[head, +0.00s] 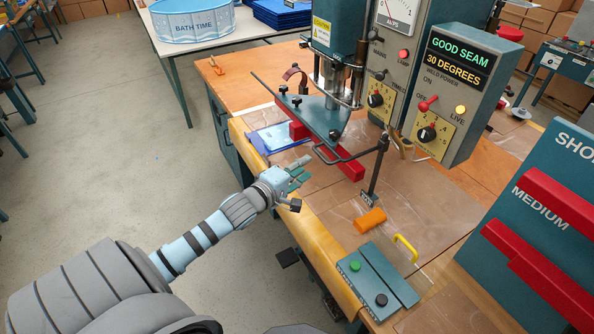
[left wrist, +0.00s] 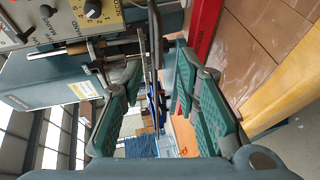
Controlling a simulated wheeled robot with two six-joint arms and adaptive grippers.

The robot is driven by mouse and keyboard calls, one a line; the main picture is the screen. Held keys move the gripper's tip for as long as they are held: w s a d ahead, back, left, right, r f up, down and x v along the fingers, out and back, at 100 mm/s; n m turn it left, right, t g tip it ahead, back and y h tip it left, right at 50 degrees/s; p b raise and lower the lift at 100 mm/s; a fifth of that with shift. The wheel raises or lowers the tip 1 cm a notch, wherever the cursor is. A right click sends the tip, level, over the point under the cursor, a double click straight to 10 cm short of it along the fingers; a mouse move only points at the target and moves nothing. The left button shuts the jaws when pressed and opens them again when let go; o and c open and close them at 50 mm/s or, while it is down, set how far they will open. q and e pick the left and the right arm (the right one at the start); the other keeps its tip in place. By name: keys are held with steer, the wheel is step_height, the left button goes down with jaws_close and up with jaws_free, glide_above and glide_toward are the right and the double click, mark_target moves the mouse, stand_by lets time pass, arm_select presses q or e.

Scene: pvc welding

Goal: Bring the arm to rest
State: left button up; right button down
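My left arm reaches in from the lower left in the head view. My left gripper (head: 298,172) is over the front edge of the wooden bench (head: 330,243), beside the welding machine's teal plate (head: 316,118). In the left wrist view my left gripper (left wrist: 157,75) has its two green-padded fingers well apart, with nothing held between them. My right gripper is in neither view.
The machine's display (head: 460,58) reads "GOOD SEAM" and "30 DEGREES". A red bar (head: 346,165) lies under the teal plate. An orange block (head: 370,220) and a two-button box (head: 377,280) are on the bench. Open floor (head: 120,160) lies left.

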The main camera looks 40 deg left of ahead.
arm_select(q)
steer(key=s, duration=0.3)
steer(key=shift+r, duration=0.25)
steer(key=shift+w, duration=0.1)
